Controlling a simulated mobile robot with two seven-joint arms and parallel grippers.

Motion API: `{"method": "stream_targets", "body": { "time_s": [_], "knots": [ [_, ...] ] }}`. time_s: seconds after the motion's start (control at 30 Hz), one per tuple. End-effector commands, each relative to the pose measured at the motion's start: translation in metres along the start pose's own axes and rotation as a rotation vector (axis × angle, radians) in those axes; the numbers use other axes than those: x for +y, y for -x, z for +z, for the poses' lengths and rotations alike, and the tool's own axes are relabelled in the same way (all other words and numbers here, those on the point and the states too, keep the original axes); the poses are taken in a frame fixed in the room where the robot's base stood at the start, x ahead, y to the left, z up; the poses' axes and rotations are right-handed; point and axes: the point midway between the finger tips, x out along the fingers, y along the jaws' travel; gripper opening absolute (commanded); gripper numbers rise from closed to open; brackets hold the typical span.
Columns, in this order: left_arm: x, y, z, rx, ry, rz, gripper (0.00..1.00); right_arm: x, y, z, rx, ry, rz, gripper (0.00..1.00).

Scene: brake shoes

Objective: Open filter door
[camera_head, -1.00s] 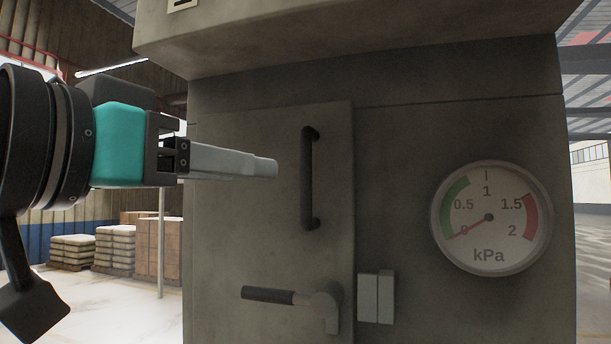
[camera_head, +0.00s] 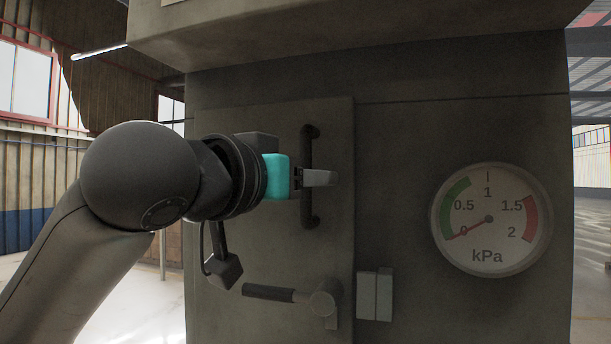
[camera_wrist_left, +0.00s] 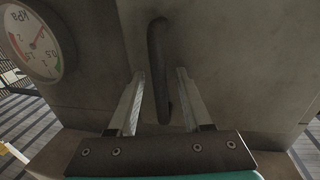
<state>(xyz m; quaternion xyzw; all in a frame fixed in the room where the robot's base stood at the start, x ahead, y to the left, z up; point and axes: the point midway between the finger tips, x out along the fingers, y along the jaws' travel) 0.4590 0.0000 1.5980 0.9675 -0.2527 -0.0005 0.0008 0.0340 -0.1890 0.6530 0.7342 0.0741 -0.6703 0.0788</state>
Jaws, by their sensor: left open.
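The grey filter door (camera_head: 292,258) is flush in the front of the grey cabinet. Its dark vertical bar handle (camera_head: 310,205) is in the upper part of the door. A latch lever (camera_head: 270,293) with a dark grip lies roughly level below it. My left gripper (camera_head: 330,178) is at the bar handle, with its fingers covering the bar's middle. In the left wrist view the bar handle (camera_wrist_left: 156,60) stands between the two open fingers (camera_wrist_left: 160,75), with gaps on both sides. My right gripper is not in view.
A round kPa gauge (camera_head: 490,219) is on the cabinet right of the door, its needle near 0. A small grey block (camera_head: 375,295) sits at the door's right edge, beside the latch. An overhanging ledge (camera_head: 350,40) juts out above.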

Motion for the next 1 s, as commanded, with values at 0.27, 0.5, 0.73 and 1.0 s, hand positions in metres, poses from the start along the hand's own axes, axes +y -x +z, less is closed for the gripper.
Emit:
{"method": "stream_targets", "body": {
  "time_s": [0.27, 0.5, 0.73, 1.0],
  "knots": [
    [0.0, 0.0004, -0.0001, 0.0, 0.0, 0.0, 0.28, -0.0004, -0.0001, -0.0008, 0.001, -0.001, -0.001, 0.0],
    [0.0, 0.0006, -0.0003, 0.0, 0.0, 0.0, 0.01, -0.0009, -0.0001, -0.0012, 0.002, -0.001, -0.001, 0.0],
    [0.0, 0.0007, -0.0004, 0.001, 0.0, 0.0, 0.0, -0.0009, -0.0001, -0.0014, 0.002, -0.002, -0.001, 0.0],
    [0.0, 0.0007, -0.0005, 0.001, 0.0, 0.0, 0.0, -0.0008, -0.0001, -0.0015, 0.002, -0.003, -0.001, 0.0]
  ]
}}
